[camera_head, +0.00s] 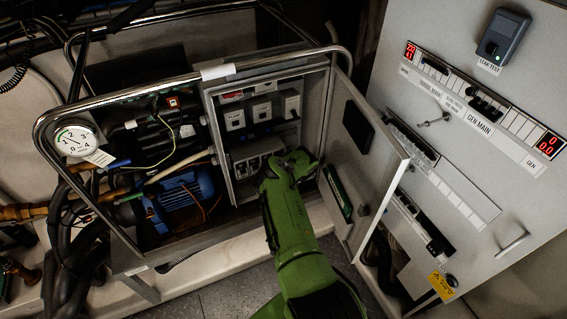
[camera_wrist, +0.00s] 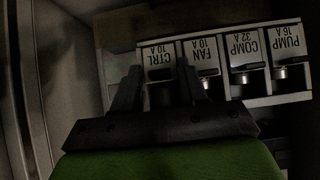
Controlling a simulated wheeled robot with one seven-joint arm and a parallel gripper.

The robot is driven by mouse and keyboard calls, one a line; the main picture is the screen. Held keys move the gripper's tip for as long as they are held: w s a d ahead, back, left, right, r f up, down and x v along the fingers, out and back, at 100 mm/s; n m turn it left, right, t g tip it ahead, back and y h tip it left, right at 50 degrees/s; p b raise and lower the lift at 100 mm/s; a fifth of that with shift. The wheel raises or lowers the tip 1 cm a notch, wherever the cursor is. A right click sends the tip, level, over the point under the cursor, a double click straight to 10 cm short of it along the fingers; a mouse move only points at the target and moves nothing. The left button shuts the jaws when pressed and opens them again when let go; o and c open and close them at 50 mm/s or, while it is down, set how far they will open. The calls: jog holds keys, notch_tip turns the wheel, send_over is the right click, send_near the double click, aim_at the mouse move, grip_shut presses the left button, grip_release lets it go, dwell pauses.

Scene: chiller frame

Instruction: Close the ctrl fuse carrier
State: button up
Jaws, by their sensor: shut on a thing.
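In the head view my gripper (camera_head: 290,165) is inside the open cabinet, at the right end of the lower grey fuse block (camera_head: 252,155), and hides the carrier there.
The fan (camera_wrist: 202,55), comp (camera_wrist: 246,48) and pump (camera_wrist: 287,42) carriers stand beside it. The cabinet door (camera_head: 365,150) stands open close to the right of my arm. A metal tube rail (camera_head: 150,90) crosses in front. A blue motor (camera_head: 185,190) is at left.

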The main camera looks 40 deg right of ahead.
dwell(0.4)
jog(key=o, duration=0.7)
jog(key=shift+o, duration=0.2)
jog(key=p+v, duration=0.5)
jog(key=v, duration=1)
jog(key=shift+r+p, duration=0.3)
jog(key=shift+r, duration=0.05)
jog(key=shift+s+a, duration=0.1)
jog(key=shift+s, duration=0.05)
